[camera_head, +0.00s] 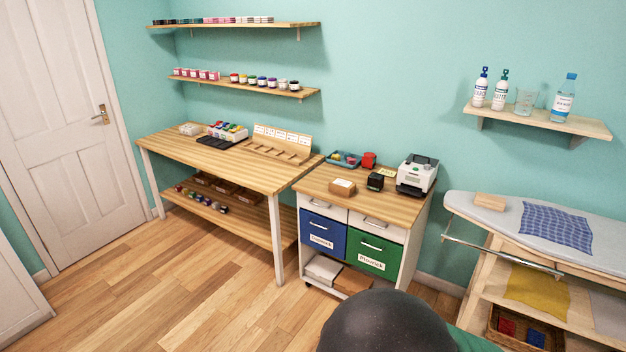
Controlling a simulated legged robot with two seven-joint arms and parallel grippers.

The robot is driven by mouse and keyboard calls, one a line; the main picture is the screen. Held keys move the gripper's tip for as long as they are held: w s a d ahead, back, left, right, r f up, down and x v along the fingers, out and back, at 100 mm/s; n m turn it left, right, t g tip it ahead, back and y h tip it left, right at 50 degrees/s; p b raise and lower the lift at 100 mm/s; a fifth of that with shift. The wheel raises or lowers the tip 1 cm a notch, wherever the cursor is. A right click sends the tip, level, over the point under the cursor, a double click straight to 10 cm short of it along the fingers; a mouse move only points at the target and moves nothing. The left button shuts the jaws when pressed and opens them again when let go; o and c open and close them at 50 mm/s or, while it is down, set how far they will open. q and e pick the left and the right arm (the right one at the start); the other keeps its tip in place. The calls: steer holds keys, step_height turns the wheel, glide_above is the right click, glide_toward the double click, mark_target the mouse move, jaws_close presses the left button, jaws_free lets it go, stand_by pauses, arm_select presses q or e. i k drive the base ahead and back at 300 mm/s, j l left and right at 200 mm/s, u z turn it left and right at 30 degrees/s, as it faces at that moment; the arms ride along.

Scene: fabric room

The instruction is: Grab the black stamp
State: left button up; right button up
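A small black stamp-like block (375,181) with some green on it sits on the wooden top of the drawer cabinet (393,207), left of a white and dark machine (416,176). A red item (368,160) stands just behind it. A small brown box (342,188) lies to its left, apart from it. Neither of my grippers is in view. A dark rounded shape fills the bottom middle of the view, below the cabinet.
A long wooden table (216,165) stands left of the cabinet. An ironing board (480,211) with a blue checked cloth (556,227) is at the right. The wooden floor (190,290) in front of the table is clear. A white door (60,130) is at the left.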

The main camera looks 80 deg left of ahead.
mark_target(376, 181)
steer(key=j+u, duration=0.25)
steer(key=u, duration=0.25)
steer(key=j+u, duration=0.25)
steer(key=u, duration=0.2)
steer(key=i+j+u, duration=0.1)
steer(key=j+u, duration=0.15)
steer(key=u, duration=0.25)
steer(key=i+j+u, duration=0.1)
steer(key=u, duration=0.35)
steer(key=i+j+u, duration=0.35)
steer(key=i+j, duration=0.45)
steer(key=j, duration=0.1)
